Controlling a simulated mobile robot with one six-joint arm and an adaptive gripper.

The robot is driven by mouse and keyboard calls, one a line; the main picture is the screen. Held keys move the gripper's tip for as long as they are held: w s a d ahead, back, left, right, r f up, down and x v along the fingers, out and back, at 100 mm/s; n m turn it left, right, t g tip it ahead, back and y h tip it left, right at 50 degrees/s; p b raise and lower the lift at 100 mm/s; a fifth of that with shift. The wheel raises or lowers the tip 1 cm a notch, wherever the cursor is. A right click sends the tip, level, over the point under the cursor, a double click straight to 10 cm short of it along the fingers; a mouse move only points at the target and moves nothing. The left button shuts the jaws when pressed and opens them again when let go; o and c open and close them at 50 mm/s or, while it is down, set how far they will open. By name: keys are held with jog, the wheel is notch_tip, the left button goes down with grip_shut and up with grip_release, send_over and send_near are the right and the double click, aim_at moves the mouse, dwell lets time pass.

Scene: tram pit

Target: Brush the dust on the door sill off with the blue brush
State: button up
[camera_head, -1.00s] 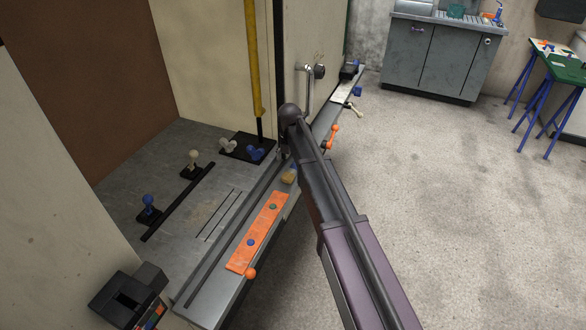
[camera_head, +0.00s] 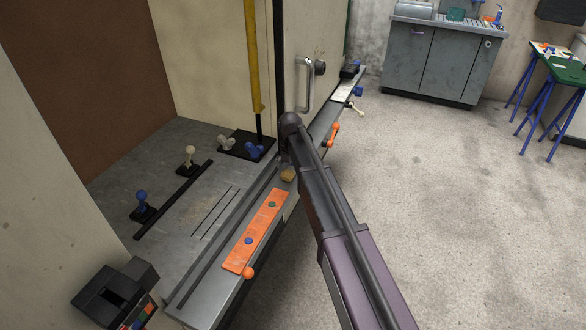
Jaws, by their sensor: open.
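The door sill (camera_head: 215,287) is a long grey metal strip running from the lower left toward the back right along the floor's edge. A small tan block-like thing (camera_head: 288,174) lies on it beside my arm. It may be part of the blue brush, but no blue shows on it now and I cannot be sure. A faint brownish patch, perhaps dust (camera_head: 203,209), shows on the grey floor next to the slots. My gripper (camera_head: 284,157) is a small dark shape at the arm's end, above the sill near the tan thing. It is mostly hidden and looks empty.
An orange plate (camera_head: 255,232) with two buttons lies on the sill. A yellow pole (camera_head: 253,60) and a door handle (camera_head: 306,85) stand close behind my arm. Levers (camera_head: 142,204) are on the left floor.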

dwell(0.5)
jog(key=c, duration=1.2)
jog(key=shift+r, duration=0.2)
jog(key=shift+c, duration=0.2)
notch_tip(320, 180, up, 2)
jog(key=p, duration=0.2)
jog(key=shift+r+p, duration=0.1)
jog(key=shift+p, duration=0.2)
jog(key=shift+r+p, duration=0.85)
jog(key=s+a, duration=0.1)
jog(key=s, duration=1.5)
jog(key=shift+a+r+p, duration=0.15)
jog(key=shift+r+p, duration=0.2)
jog(key=o, duration=0.5)
jog(key=shift+c, duration=0.2)
jog(key=c, duration=0.5)
